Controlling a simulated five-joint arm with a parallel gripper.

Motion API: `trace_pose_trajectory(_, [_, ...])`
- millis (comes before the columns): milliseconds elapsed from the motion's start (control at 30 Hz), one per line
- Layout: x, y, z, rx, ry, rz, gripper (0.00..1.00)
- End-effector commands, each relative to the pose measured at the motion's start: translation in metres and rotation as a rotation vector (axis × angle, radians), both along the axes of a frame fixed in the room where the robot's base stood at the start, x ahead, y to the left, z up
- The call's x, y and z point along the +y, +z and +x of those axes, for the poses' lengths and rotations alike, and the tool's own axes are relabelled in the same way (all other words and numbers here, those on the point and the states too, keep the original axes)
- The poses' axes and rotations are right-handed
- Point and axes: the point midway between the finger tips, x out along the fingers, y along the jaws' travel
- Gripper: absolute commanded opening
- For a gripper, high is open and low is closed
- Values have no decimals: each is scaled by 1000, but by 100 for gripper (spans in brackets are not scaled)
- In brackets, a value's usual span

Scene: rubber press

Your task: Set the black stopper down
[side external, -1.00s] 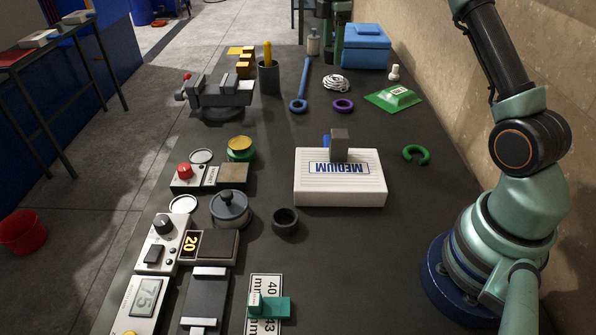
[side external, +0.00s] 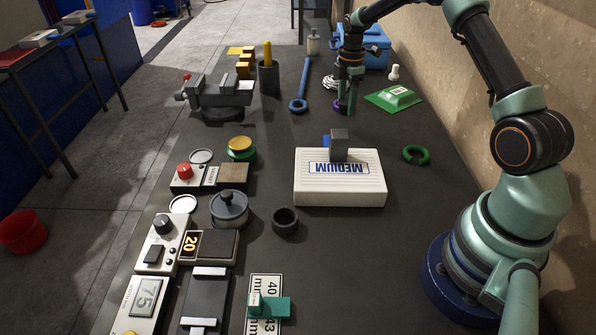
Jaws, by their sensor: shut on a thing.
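My gripper (side external: 346,96) is at the far right part of the bench, low over the purple ring (side external: 338,105). It points down and is shut. The black stopper is in its jaws, but it is small and dark against the dark fingers, so its outline is hard to make out. I cannot tell whether it touches the bench or the ring.
Around my gripper are a white cord coil (side external: 328,83), a green tray (side external: 393,97), a blue box (side external: 377,45) and a blue wrench (side external: 304,85). The white MEDIUM block (side external: 340,192) and a black cup (side external: 285,222) stand nearer. Bare bench lies between.

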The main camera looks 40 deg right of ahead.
Motion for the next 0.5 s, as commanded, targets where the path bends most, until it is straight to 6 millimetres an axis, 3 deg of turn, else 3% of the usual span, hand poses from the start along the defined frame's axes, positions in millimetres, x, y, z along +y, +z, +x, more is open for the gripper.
trace_pose_trajectory(500, [0, -48, 0, 0, 0, 0, 2])
